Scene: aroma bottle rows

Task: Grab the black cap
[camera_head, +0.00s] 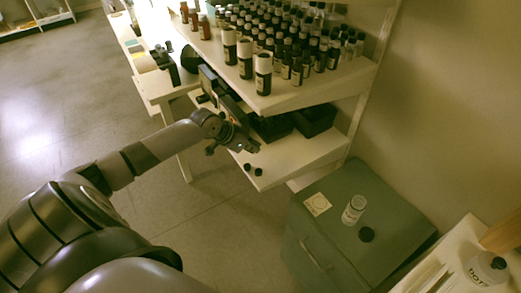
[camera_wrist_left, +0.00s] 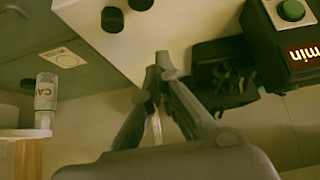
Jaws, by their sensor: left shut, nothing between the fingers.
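Two small black caps stand side by side near the front edge of the white lower shelf (camera_head: 300,160): a left cap (camera_head: 247,167) and a right cap (camera_head: 258,172). In the left wrist view they show at the top, one cap (camera_wrist_left: 112,20) and the other cut by the frame edge (camera_wrist_left: 141,4). Another black cap (camera_head: 366,234) lies on the green cabinet beside a clear labelled bottle (camera_head: 353,209). My left gripper (camera_head: 250,147) is above the lower shelf, just behind the two caps. Its fingertips (camera_wrist_left: 160,62) are together and empty, apart from the caps. My right gripper is not in view.
The upper shelf (camera_head: 300,100) above my left gripper holds many dark bottles. Dark trays (camera_head: 313,119) and a device with a green button (camera_wrist_left: 291,10) are close by. The green cabinet (camera_head: 330,255) has free room on top. A white surface (camera_head: 445,265) is at lower right.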

